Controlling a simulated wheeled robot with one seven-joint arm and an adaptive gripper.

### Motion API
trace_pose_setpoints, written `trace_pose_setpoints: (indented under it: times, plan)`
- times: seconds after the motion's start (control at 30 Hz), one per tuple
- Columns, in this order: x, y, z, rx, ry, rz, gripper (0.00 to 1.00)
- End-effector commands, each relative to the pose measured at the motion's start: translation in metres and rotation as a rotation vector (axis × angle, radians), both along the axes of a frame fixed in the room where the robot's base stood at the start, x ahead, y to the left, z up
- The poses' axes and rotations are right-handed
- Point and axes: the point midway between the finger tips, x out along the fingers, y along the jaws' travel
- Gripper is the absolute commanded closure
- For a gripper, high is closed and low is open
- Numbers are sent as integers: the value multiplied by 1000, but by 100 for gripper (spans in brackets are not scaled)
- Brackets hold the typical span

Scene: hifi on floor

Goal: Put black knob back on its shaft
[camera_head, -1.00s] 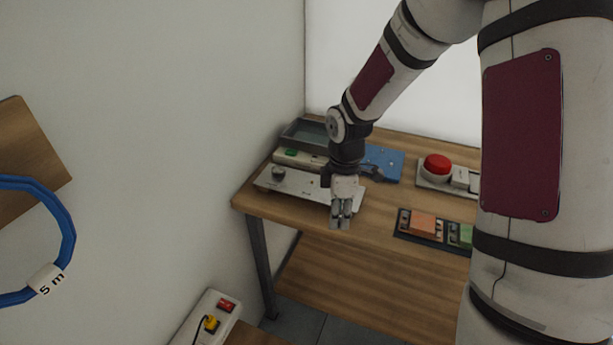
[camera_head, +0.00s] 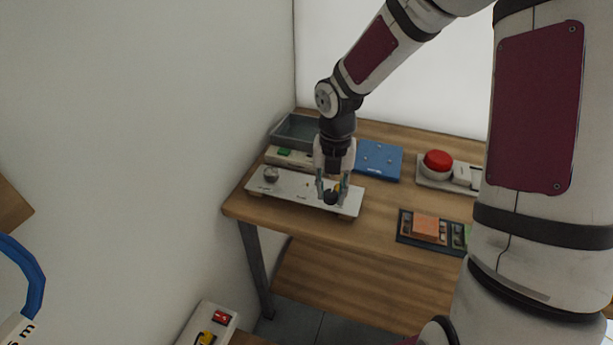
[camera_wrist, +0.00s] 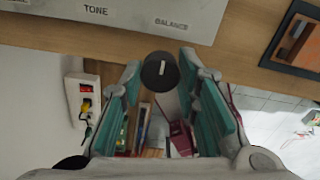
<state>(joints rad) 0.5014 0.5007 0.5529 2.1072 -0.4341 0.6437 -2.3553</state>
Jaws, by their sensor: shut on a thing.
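The black knob (camera_head: 331,198) is held between the fingertips of my gripper (camera_head: 332,190), over the front right part of the white hi-fi panel (camera_head: 290,189). In the wrist view the knob (camera_wrist: 161,72) shows a white pointer line, and my gripper's teal-padded fingers (camera_wrist: 160,80) flank it. The panel's edge (camera_wrist: 128,19) there carries the words TONE and BALANCE, with the knob apart from it in the picture. A silver knob (camera_head: 271,174) sits at the panel's left end. Small marks or shafts show near the panel's middle, too small to tell. The gap between knob and panel is unclear.
Behind the panel are a grey tray (camera_head: 297,131) and a box with a green switch (camera_head: 285,152). Bare wood lies between.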

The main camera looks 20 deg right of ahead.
Motion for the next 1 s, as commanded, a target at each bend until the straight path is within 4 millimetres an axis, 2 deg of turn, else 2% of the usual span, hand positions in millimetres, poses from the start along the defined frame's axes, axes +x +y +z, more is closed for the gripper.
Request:
trace_pose_setpoints:
  times: [0.03, 0.2, 0.43, 0.73, 1.0]
  plan:
    - [15, 3, -3, 1, -2, 1, 93]
    - [56, 11, -7, 2, -2, -1, 93]
    - [100, 18, -11, 1, 0, -3, 93]
    - [120, 21, -12, 0, 0, -3, 93]
    - [119, 21, -46, 0, 2, -4, 93]
